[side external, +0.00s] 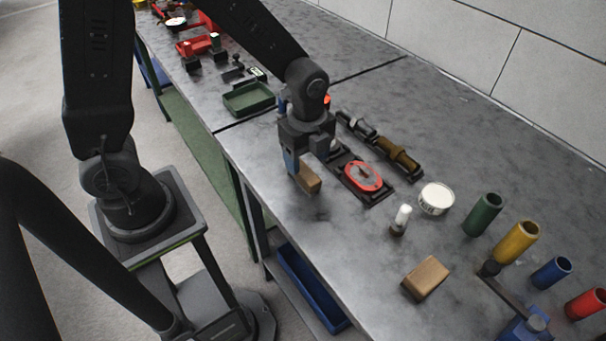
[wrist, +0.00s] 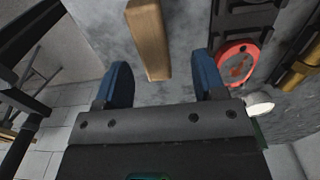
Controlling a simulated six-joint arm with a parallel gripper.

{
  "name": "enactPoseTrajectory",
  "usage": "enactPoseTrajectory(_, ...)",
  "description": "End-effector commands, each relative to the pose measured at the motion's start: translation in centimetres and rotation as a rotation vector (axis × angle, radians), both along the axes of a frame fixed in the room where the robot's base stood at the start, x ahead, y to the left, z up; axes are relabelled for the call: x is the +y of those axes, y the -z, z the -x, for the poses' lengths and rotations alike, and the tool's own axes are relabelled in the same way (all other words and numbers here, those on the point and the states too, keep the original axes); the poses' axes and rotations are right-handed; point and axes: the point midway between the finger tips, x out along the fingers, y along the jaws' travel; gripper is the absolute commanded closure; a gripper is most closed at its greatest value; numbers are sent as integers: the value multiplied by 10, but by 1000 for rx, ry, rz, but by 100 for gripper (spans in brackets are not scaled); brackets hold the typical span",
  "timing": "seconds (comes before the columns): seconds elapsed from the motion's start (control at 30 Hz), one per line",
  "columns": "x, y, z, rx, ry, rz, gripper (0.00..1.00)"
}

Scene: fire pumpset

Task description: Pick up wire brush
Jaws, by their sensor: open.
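My gripper (side external: 302,168) is open above the near edge of the metal bench. In the wrist view its two blue fingers (wrist: 163,75) are apart, with nothing held between them. A narrow wooden piece (side external: 309,180), probably the wire brush, is right by the fingers. In the wrist view the wooden piece (wrist: 150,38) lies lengthwise ahead of the gap, nearer the left finger. No bristles show, so I cannot confirm that it is the brush. My gripper hides part of it in the side view.
A red oval part on a black holder (side external: 363,176) lies close to the right. Beyond are a white round tin (side external: 436,198), a small bottle (side external: 400,220), a wooden block (side external: 426,278) and coloured cylinders (side external: 516,242). A green tray (side external: 248,98) is behind left.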

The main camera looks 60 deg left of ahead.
Motion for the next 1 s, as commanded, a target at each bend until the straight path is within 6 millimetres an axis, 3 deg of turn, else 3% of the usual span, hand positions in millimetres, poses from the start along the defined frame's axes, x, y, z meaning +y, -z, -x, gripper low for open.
enactPoseTrajectory(0.17, 1, 12, 2, 2, -1, 0, 36)
enactPoseTrajectory(0.43, 3, 50, 8, 3, -1, 0, 36)
enactPoseTrajectory(0.77, 2, 56, 7, -1, -1, 0, 36)
enactPoseTrajectory(1.0, 2, 55, 7, -1, -1, 0, 59)
